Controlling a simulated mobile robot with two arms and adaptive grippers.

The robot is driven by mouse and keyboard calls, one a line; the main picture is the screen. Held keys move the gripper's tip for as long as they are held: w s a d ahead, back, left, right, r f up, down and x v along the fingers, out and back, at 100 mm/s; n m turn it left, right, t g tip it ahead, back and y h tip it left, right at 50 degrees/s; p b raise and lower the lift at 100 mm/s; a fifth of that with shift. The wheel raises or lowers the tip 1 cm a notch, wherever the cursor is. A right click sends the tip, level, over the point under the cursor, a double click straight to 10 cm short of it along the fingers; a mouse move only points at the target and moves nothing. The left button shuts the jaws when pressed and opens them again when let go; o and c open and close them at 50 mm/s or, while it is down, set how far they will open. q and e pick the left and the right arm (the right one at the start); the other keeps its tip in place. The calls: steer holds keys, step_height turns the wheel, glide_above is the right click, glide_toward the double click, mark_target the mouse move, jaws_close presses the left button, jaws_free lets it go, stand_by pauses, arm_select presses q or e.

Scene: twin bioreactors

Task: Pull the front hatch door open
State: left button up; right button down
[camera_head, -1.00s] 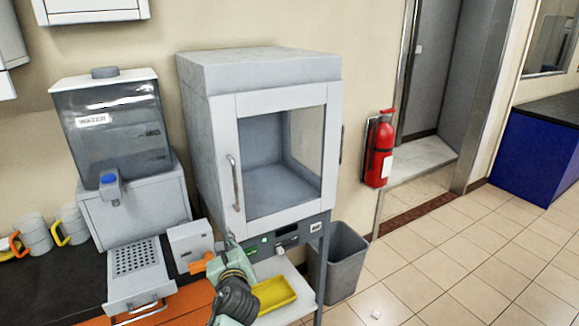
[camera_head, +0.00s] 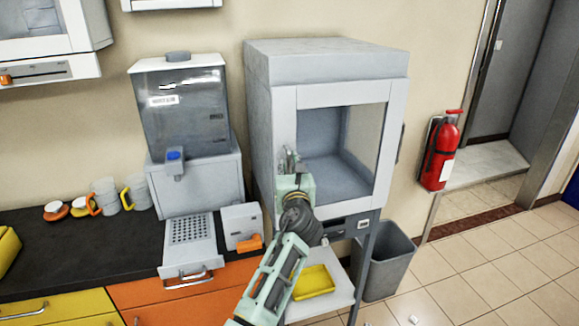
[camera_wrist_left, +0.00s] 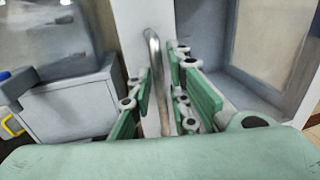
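The grey hatch cabinet (camera_head: 262,140) stands against the wall. Its front door (camera_head: 388,150), a pale frame around a clear window, looks shut. The vertical metal handle (camera_wrist_left: 156,80) is on the door's left side; my arm hides most of it in the head view. My left gripper (camera_head: 290,158) is at the handle. In the left wrist view the gripper's green fingers (camera_wrist_left: 160,90) are apart, one on each side of the handle, with a visible gap to the right finger. My right gripper is in neither view.
A water dispenser (camera_head: 185,120) and a small white box (camera_head: 241,222) stand on the dark counter to the left. A yellow tray (camera_head: 314,282) lies on a shelf below the cabinet. A grey bin (camera_head: 388,262) and a fire extinguisher (camera_head: 440,155) are to the right, beside open floor.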

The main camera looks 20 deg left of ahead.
arm_select(q)
steer(key=shift+w+a, duration=0.15)
steer(key=shift+w, duration=0.05)
jaws_close()
stand_by(0.4)
